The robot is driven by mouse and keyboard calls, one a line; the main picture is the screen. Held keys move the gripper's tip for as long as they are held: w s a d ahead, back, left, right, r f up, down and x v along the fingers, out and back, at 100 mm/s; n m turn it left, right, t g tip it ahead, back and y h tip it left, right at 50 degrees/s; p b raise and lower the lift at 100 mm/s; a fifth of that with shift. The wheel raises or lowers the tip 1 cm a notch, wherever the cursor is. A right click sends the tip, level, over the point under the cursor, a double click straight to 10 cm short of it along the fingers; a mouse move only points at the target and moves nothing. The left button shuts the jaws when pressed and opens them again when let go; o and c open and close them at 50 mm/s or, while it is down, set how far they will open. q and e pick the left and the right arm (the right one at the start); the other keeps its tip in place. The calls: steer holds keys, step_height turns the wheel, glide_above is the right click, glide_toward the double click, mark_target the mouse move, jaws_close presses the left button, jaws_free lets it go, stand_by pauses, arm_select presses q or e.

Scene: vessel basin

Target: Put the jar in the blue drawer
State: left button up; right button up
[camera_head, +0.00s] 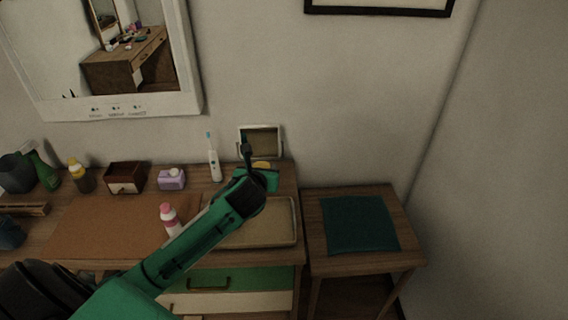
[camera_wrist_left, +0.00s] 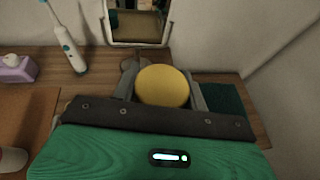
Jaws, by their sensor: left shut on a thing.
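A round yellow-topped thing, which I take for the jar (camera_wrist_left: 162,86), sits between the two fingers of my left gripper (camera_wrist_left: 163,92) in the left wrist view. The left gripper is shut on it. In the head view my left gripper (camera_head: 256,162) is at the table's back right, in front of a small mirror, and only a yellow sliver of the jar (camera_head: 262,165) shows. I cannot tell whether the jar touches the table. I see no blue drawer; the front below the tabletop shows a green drawer (camera_head: 262,279) with a brass handle and a pale one below.
A small mirror (camera_head: 260,141) and an electric toothbrush (camera_head: 214,160) stand near the gripper. A beige tray (camera_head: 283,232), pink-capped bottle (camera_head: 169,216), purple box (camera_head: 171,179) and brown box (camera_head: 124,177) are on the table. A stool with a teal cushion (camera_head: 360,226) stands at the right.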

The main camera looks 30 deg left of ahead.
arm_select(q)
steer(key=shift+r, duration=0.3)
steer(key=s+d+f+m+h, duration=0.2)
steer(key=s+d+m+h, duration=0.2)
steer(key=s+d, duration=1.1)
steer(key=shift+s+d+f+t+h, duration=0.2)
steer(key=shift+s+d+t+h, duration=0.1)
steer(key=shift+t, duration=0.1)
